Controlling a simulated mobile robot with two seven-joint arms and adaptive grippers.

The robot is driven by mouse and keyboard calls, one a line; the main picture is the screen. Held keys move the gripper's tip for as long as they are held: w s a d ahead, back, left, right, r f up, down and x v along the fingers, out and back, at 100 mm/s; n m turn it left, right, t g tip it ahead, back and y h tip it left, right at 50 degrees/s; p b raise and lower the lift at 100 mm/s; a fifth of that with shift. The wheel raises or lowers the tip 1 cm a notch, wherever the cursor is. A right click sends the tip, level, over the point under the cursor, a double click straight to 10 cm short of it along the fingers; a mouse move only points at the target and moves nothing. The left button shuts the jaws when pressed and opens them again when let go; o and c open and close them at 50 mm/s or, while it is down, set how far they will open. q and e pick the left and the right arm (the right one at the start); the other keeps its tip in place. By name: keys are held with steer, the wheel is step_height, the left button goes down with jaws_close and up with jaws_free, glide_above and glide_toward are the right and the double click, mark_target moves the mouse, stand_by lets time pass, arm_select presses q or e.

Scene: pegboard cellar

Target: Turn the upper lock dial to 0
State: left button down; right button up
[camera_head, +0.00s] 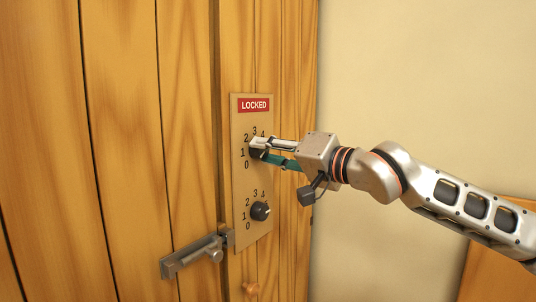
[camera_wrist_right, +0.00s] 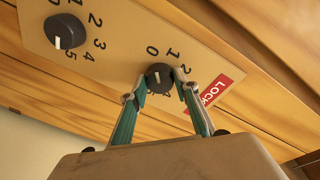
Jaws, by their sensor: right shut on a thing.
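The upper lock dial (camera_head: 254,153) is a black round knob on a tan panel (camera_head: 240,184) below a red LOCKED sign (camera_head: 254,105). My right gripper (camera_head: 260,149) reaches in from the right and is shut on this dial. In the right wrist view the dial (camera_wrist_right: 158,72) sits between the two fingertips of the gripper (camera_wrist_right: 160,79), one on each side. A pale mark shows on its face, but I cannot read its number surely. Numbers around it are partly hidden by the fingers. My left gripper is not in view.
The lower dial (camera_head: 260,211) sits below on the same panel, apart from the gripper; its white mark faces right. A grey bolt latch (camera_head: 195,257) is lower left on the wooden planks (camera_head: 120,130). A plain cream wall (camera_head: 430,80) stands on the right.

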steer(key=shift+n, duration=0.6)
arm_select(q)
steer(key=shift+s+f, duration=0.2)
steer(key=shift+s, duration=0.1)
arm_select(e)
steer(key=o, duration=1.1)
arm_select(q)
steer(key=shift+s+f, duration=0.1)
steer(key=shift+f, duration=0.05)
arm_select(e)
steer(key=shift+s+d, duration=0.1)
steer(key=shift+d, duration=0.05)
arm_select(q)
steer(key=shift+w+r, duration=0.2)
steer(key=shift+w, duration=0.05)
arm_select(e)
steer(key=v, duration=1.1)
steer(key=shift+s+d+f, duration=0.1)
steer(key=shift+s+d, duration=0.15)
